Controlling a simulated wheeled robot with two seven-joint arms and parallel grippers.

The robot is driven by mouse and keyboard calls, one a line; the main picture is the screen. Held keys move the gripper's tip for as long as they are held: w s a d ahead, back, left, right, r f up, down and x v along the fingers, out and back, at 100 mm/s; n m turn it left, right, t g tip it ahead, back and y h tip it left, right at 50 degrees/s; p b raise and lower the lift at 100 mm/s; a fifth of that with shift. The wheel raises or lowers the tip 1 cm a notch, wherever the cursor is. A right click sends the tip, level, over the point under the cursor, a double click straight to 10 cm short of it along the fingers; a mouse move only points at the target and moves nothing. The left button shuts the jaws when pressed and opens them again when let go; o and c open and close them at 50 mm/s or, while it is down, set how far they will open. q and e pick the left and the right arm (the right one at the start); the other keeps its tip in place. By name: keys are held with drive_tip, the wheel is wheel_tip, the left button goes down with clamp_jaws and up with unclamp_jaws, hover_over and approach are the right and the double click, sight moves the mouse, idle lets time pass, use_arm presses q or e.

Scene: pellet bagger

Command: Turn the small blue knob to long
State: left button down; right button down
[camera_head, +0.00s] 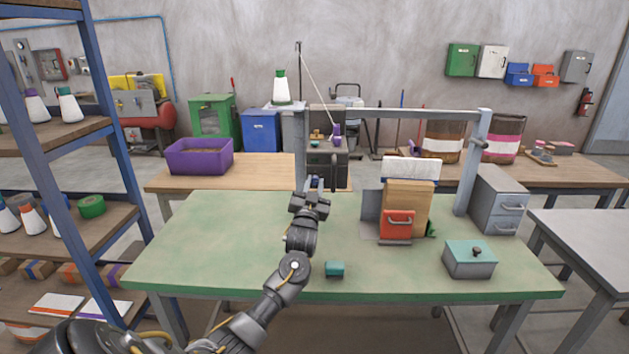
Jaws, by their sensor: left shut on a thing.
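My left gripper (316,188) reaches over the green table to the front of a dark bagger machine (326,148). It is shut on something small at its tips. A bit of blue shows there, which looks like the small blue knob (318,181). The fingers hide most of it, and its setting and any marks around it cannot be read. A purple part (336,131) and an orange part (316,134) sit higher on the machine. My right gripper is not in view.
The green table (220,240) carries a small teal block (334,269), a wooden box with a red bin (397,225) and a teal-lidded box (470,259). A grey frame post (473,165) stands at right. The table's left half is clear.

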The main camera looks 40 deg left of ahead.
use_arm(q)
drive_tip(key=m+h+p, duration=0.1)
drive_tip(key=m, duration=0.1)
drive_tip(key=m+h+p, duration=0.1)
drive_tip(key=m, duration=0.1)
drive_tip(key=m+h+p, duration=0.1)
drive_tip(key=m, duration=0.1)
drive_tip(key=shift+a+r+p, duration=0.1)
drive_tip(key=shift+r+p, duration=0.25)
drive_tip(key=shift+p, duration=0.05)
drive_tip(key=shift+s+f+m+h+p, duration=0.1)
drive_tip(key=shift+m+h+p, duration=0.35)
drive_tip(key=shift+m+p, duration=0.5)
drive_tip(key=shift+f+m+h+p, duration=0.1)
drive_tip(key=shift+m+h+p, duration=0.4)
drive_tip(key=shift+m, duration=0.85)
drive_tip(key=c, duration=2.2)
unclamp_jaws()
drive_tip(key=c, duration=1.2)
unclamp_jaws()
drive_tip(key=shift+c, duration=0.2)
drive_tip(key=b+v, duration=0.3)
drive_tip(key=v, duration=0.7)
drive_tip(key=shift+s, duration=0.4)
